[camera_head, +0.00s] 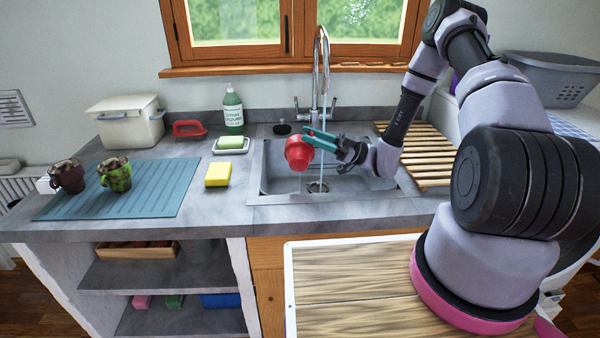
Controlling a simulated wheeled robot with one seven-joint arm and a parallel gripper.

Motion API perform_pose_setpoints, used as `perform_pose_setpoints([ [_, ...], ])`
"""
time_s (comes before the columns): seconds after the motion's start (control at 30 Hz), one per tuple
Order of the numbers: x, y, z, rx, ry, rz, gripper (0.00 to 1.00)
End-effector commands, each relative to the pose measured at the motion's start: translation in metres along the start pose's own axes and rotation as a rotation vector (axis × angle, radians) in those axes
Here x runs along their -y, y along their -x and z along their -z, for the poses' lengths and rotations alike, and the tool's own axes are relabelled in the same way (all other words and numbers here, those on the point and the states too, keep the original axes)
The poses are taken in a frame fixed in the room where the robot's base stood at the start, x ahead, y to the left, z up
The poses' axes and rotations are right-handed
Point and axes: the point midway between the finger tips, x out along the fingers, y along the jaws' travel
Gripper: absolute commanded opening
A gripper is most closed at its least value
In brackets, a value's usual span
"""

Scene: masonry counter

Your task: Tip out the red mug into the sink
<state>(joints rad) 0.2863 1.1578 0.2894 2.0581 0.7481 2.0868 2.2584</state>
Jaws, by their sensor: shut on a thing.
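The red mug (298,153) is over the left part of the sink (276,189). It is tilted on its side, and I cannot see into its mouth clearly. My gripper (315,138), with teal fingers, is shut on the mug from the right and holds it above the basin. The tall metal tap (318,75) stands behind the basin, and a thin stream seems to run down near the mug to the drain. Part of the basin is hidden behind my gripper and arm.
A yellow sponge (218,174), a soap dish (231,144) and a green bottle (233,110) stand left of the sink. Two dark mugs, one brown (67,174) and one green (116,174), stand on a blue mat (150,196). A slatted wooden rack (425,160) lies to the right.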

Motion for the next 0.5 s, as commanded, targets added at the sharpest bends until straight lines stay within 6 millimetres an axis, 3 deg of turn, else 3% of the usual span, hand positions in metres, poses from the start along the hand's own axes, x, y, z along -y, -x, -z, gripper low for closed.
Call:
perform_pose_setpoints([
  [0.5, -0.0053, -0.0009, 0.0009, 0.0, -0.053, -0.022, 0.0],
])
